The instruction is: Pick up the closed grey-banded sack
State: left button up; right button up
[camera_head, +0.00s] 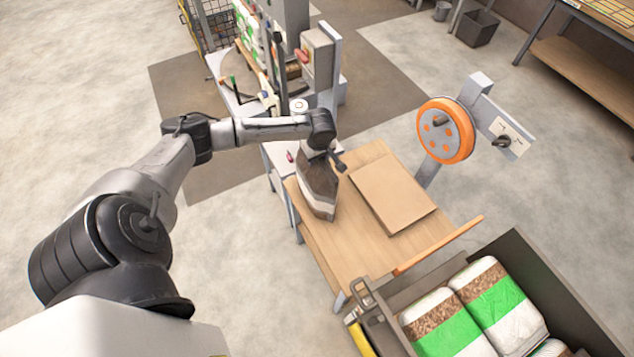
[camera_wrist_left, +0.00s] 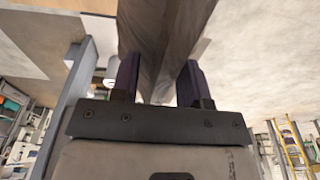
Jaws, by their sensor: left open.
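The grey-brown sack (camera_head: 318,190) stands upright near the left edge of the wooden table, with a pale band low on its side. My left arm reaches over from the left, and my left gripper (camera_head: 325,158) is at the top of the sack, which partly hides the fingers. In the left wrist view, the grey sack (camera_wrist_left: 165,40) lies between the two dark fingers of my left gripper (camera_wrist_left: 158,85). The fingers are open, one on each side of it. My right gripper is not in view.
The wooden table (camera_head: 345,245) carries a flat brown cardboard sheet (camera_head: 392,193) right of the sack. An orange reel (camera_head: 445,130) stands behind the table's right side. A grey bin (camera_head: 545,275) with green-banded sacks (camera_head: 500,305) is at the lower right. A machine (camera_head: 318,65) stands behind.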

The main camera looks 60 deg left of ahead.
pick_arm(q)
jog(key=shift+f, duration=0.1)
dwell(0.4)
jog(key=shift+c, duration=0.3)
grip_shut()
